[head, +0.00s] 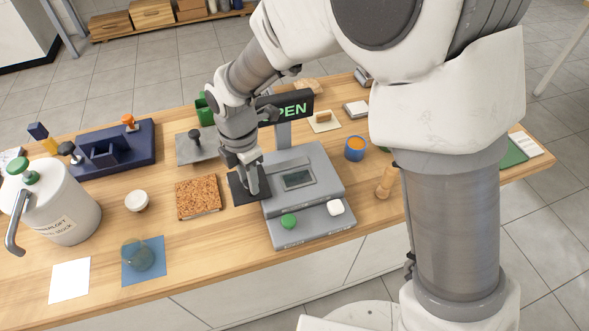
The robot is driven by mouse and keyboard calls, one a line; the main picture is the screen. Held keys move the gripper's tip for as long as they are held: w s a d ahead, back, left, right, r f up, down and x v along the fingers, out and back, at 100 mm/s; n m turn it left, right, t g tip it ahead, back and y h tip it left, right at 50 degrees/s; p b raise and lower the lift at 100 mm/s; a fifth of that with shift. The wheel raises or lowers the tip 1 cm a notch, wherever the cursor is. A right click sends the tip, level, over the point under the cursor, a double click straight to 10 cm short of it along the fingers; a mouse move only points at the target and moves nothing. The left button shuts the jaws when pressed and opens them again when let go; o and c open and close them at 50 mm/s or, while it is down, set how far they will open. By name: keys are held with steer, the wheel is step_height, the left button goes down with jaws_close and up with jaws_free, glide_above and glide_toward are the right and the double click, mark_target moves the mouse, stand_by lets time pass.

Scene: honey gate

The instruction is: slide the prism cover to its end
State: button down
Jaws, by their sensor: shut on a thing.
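The grey instrument (322,171) stands on the wooden bench, with a small screen on top and a lower front step. A dark flat plate (237,194), which looks like the prism cover, lies against its left side. My gripper (254,189) reaches down from above over this plate. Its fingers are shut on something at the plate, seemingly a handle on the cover. The fingers hide the grasped part and some of the plate. A dark sign (295,107) with green letters, partly behind my arm and ending in "PEN", stands behind the instrument.
A green knob (288,221) and a white piece (335,207) sit on the instrument's front step. A brown speckled board (198,197) lies close left of the plate. A wooden peg-shaped item (386,182) and a blue cup (355,148) stand to the right.

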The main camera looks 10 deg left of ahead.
steer(key=c, duration=0.6)
jaws_free()
steer(key=shift+s+a, duration=0.1)
steer(key=shift+a, duration=0.05)
steer(key=shift+o, duration=0.2)
steer(key=shift+r, duration=0.1)
steer(key=shift+r+p, duration=2.85)
steer(key=shift+r, duration=0.55)
